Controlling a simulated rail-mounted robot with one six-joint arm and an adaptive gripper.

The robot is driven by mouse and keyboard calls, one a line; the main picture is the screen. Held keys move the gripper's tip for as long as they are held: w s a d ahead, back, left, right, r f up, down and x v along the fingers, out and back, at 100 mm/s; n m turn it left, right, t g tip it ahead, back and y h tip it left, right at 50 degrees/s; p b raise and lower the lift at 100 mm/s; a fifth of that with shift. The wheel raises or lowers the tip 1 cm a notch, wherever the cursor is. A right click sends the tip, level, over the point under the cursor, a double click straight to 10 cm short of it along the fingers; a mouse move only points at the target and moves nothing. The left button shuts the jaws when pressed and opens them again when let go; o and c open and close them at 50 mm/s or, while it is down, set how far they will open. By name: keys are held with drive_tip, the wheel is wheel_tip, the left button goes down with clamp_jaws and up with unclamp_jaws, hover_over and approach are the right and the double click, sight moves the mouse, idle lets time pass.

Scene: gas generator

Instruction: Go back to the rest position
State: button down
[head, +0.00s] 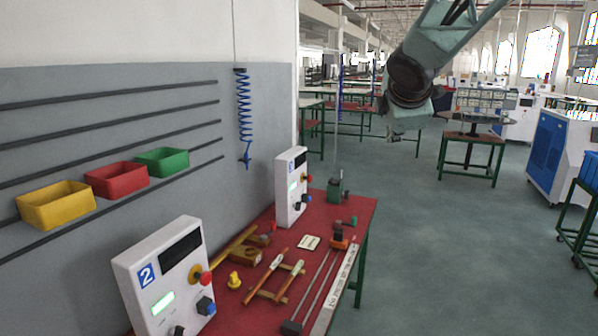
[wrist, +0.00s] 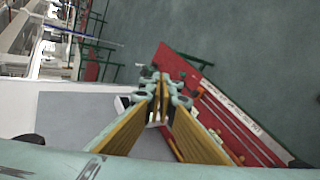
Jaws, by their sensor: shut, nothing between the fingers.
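My arm reaches in from the top right of the head view, and my gripper (head: 404,130) hangs high beyond the red workbench (head: 352,207), clear of it. In the wrist view my gripper (wrist: 160,82) has its yellow-padded fingers brought together at the tips with nothing between them. The red workbench also shows below the fingers in the wrist view (wrist: 184,70).
Control box 2 (head: 150,262) and another white box (head: 291,187) stand on the workbench. Several tools, including an orange-handled one (head: 266,272), lie there. Yellow (head: 56,208), red (head: 117,180) and green (head: 163,162) bins hang on the wall. Open floor lies right.

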drive_tip(key=s+f+m+g, duration=0.25)
drive_tip(key=s+m, duration=0.45)
drive_tip(key=s, duration=1.4)
drive_tip(key=s+f+m+g, duration=0.2)
drive_tip(key=s+f+m, duration=0.3)
drive_tip(key=s, duration=1.5)
drive_tip(key=s+a+f+m+g+y, duration=0.1)
drive_tip(key=s+a+f+m, duration=0.1)
drive_tip(key=s, duration=0.6)
drive_tip(key=s+a+f+m+g+y, duration=0.1)
drive_tip(key=s+a+f+m, duration=0.2)
drive_tip(key=s, duration=0.5)
drive_tip(key=shift+a+f+m+b, duration=0.15)
drive_tip(key=shift+f+m+b, duration=0.1)
drive_tip(key=shift+m+b, duration=0.15)
